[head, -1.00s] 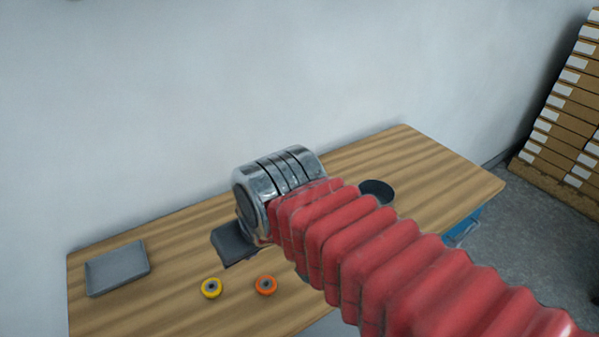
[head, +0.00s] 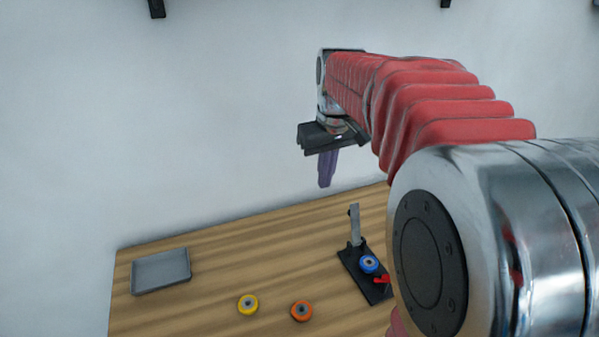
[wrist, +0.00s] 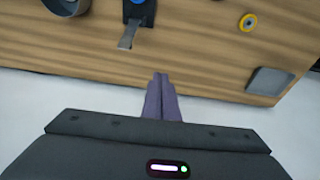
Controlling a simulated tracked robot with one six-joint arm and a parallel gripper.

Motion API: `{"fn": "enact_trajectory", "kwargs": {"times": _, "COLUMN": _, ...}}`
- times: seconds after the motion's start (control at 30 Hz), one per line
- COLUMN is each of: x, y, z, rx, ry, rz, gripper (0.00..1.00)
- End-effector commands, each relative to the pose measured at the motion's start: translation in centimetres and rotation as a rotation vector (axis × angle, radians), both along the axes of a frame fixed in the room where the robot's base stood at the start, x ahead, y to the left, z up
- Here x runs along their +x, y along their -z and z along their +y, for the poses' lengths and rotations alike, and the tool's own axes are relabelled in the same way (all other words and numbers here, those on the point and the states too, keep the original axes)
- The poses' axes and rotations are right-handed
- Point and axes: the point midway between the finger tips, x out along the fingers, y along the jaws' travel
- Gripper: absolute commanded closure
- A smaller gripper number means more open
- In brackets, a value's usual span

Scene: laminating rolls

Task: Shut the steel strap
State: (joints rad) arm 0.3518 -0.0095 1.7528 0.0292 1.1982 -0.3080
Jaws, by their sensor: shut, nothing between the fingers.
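The steel strap (head: 355,224) stands up, open, at the far end of a black base plate (head: 352,262) on the table. In the wrist view the strap (wrist: 128,38) points from the base toward my fingers. A blue roll (head: 368,263) sits on the base, with a red lever (head: 382,280) beside it. My gripper (head: 325,185) is shut and empty, in the air above the table's back edge, up and left of the strap. In the wrist view the purple fingertips (wrist: 160,76) are together, apart from the strap.
A yellow roll (head: 248,305) and an orange roll (head: 301,311) lie left of the base. A grey tray (head: 161,271) lies at the table's left. A dark round container (wrist: 66,6) shows in the wrist view. The wall is close behind the table.

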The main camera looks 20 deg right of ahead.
Motion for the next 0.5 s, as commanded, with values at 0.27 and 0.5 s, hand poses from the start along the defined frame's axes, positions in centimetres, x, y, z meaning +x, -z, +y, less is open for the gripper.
{"fn": "enact_trajectory", "kwargs": {"times": 0.27, "x": 3.6, "y": 1.8, "z": -6.4, "rx": 0.025, "ry": 0.014, "rz": 0.070, "gripper": 1.00}}
{"fn": "enact_trajectory", "kwargs": {"times": 0.5, "x": 4.6, "y": 2.6, "z": -8.9, "rx": 0.036, "ry": 0.015, "rz": 0.095, "gripper": 1.00}}
